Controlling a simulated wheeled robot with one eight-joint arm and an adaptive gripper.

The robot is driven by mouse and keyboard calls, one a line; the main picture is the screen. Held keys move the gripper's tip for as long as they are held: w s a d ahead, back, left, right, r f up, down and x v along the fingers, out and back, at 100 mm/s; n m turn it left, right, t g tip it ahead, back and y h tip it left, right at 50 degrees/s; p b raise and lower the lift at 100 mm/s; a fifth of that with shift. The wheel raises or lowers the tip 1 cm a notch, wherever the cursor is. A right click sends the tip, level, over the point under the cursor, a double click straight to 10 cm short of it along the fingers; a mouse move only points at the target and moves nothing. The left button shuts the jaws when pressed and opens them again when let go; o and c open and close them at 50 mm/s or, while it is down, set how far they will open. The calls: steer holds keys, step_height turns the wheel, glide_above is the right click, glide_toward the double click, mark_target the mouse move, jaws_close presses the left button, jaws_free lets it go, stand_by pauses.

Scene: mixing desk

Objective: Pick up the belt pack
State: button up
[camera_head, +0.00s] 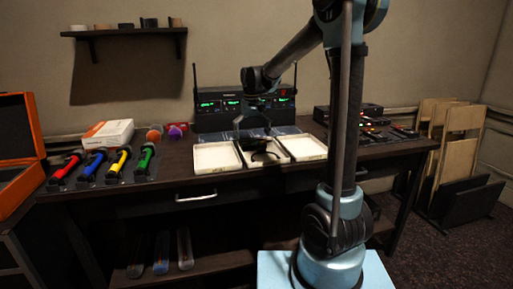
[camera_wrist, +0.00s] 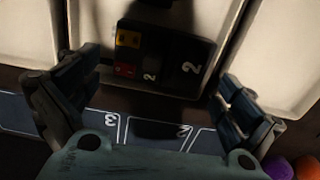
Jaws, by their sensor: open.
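The belt pack (camera_wrist: 190,65) is a black box with a yellow square, a red square and the number 2 on it. In the wrist view it lies in the middle white tray (camera_wrist: 210,18), close to one edge. My gripper (camera_wrist: 158,78) is open, with one finger on each side of the pack and visible gaps between. In the head view my gripper (camera_head: 258,140) hangs over the middle tray. There I cannot separate the pack from the dark shapes of the gripper and its shadow.
White trays stand left (camera_head: 215,157) and right (camera_head: 302,147) of the middle one. A wireless receiver rack (camera_head: 240,105) with green displays and antennas stands behind. Several coloured microphones (camera_head: 118,162) lie at the left. Black devices (camera_head: 372,128) sit at the right.

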steer(key=shift+f, duration=1.25)
steer(key=shift+c, duration=0.2)
steer(key=c, duration=0.8)
